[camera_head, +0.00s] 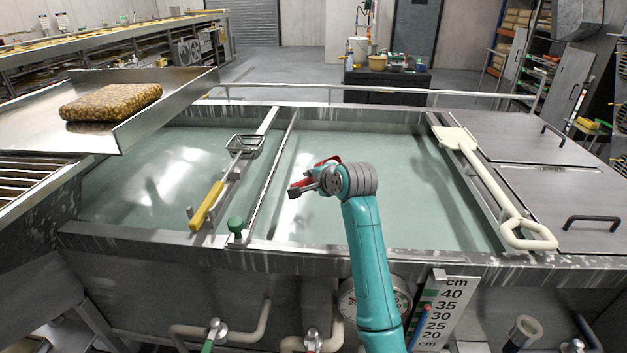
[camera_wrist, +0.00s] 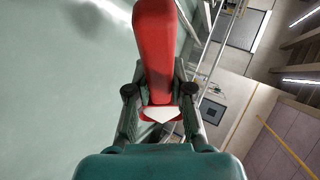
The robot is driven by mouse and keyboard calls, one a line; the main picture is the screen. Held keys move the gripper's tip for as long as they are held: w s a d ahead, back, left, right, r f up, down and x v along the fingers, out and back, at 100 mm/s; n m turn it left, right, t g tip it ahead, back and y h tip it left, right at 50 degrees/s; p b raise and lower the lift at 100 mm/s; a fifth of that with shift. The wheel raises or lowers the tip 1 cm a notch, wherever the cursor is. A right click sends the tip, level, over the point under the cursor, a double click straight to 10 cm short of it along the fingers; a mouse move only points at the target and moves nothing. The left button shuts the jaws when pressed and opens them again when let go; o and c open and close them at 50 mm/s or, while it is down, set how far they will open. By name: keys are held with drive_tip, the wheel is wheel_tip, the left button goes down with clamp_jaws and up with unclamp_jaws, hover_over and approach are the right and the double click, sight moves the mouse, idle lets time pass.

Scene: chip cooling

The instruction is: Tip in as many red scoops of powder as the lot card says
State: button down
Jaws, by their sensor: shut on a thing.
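My gripper (camera_head: 308,184) is over the right-hand bay of the water tank (camera_head: 330,258), and is shut on a red scoop (camera_head: 327,161). In the wrist view the scoop (camera_wrist: 156,45) lies between the two fingers and stretches up out of the picture. A pale patch shows on its near end; I cannot tell whether it is powder. The scoop's bowl is not clear in either view. Greenish water (camera_head: 400,190) lies below. I cannot make out a lot card.
A white paddle (camera_head: 485,185) rests at the right. A steel chute with a brown block (camera_head: 111,102) overhangs the left. A dark bench with a tan tub (camera_head: 377,62) stands behind the tank.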

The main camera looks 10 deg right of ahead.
drive_tip(key=shift+s+f+m+t+y, duration=0.1)
drive_tip(key=shift+m+t+y, duration=0.15)
drive_tip(key=shift+t, duration=0.4)
drive_tip(key=shift+f+m+t+y, duration=0.15)
drive_tip(key=shift+m+t, duration=0.2)
drive_tip(key=shift+t, duration=0.35)
drive_tip(key=shift+s+f+m+t+y, duration=0.1)
drive_tip(key=shift+m+t+y, duration=0.15)
drive_tip(key=shift+t, duration=0.4)
